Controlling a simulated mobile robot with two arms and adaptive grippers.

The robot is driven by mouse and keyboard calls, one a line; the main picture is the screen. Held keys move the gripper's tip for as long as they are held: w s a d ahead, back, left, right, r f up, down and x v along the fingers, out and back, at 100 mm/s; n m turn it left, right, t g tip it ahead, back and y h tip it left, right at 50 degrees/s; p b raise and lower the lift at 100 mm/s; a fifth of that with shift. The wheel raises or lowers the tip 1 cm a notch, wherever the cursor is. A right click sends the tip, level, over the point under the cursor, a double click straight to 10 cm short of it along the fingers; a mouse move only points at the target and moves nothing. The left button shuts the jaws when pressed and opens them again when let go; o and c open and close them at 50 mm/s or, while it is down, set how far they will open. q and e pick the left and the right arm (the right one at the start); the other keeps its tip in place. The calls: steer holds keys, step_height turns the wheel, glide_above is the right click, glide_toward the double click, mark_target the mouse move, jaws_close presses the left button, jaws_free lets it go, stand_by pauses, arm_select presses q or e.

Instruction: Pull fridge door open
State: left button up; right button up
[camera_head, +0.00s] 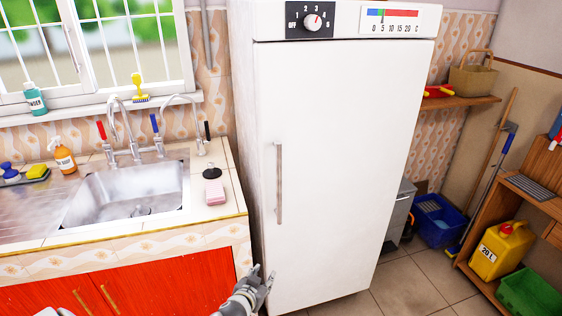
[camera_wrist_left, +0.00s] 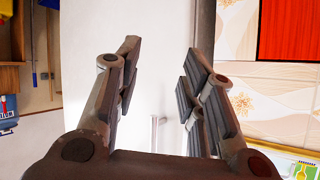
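The tall white fridge (camera_head: 340,170) stands in the middle of the head view, its door closed. Its vertical metal handle (camera_head: 279,184) is on the door's left side. My left gripper (camera_head: 263,274) is below and slightly left of the handle, near the fridge's lower left edge. In the left wrist view my left gripper (camera_wrist_left: 160,58) has its fingers apart with nothing held between them. The white door (camera_wrist_left: 100,25) fills the space behind the fingers there, and part of the handle (camera_wrist_left: 155,132) shows low between them.
A counter with a sink (camera_head: 130,195) and red cabinet doors (camera_head: 150,285) stands close at the left of the fridge. At the right are a blue crate (camera_head: 438,222), a yellow canister (camera_head: 500,252) and a wooden shelf unit (camera_head: 550,165). Tiled floor (camera_head: 405,285) is clear at the front right.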

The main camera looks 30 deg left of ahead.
arm_select(q)
steer(key=w+a+r+t, duration=0.15)
steer(key=w+r, duration=0.25)
steer(key=r, duration=0.7)
steer(key=n+t+y+p, duration=0.2)
steer(key=t, duration=0.2)
glide_toward(278, 173)
steer(key=p+x, duration=0.2)
steer(key=x, duration=0.7)
steer(key=shift+w+a, duration=0.15)
steer(key=shift+w, duration=0.2)
steer(key=shift+w+a, duration=0.1)
steer(key=shift+w, duration=0.5)
arm_select(e)
steer(key=shift+s+d+r, duration=0.1)
steer(key=shift+s+r, duration=0.35)
steer(key=shift+r, duration=0.35)
steer(key=shift+s+a+r, duration=0.1)
steer(key=shift+s+r, duration=0.4)
steer(key=shift+r, duration=0.35)
steer(key=shift+s+d+r, duration=0.1)
steer(key=shift+s+r, duration=0.35)
steer(key=shift+r, duration=0.35)
arm_select(q)
jaws_close()
arm_select(e)
steer(key=shift+w, duration=0.15)
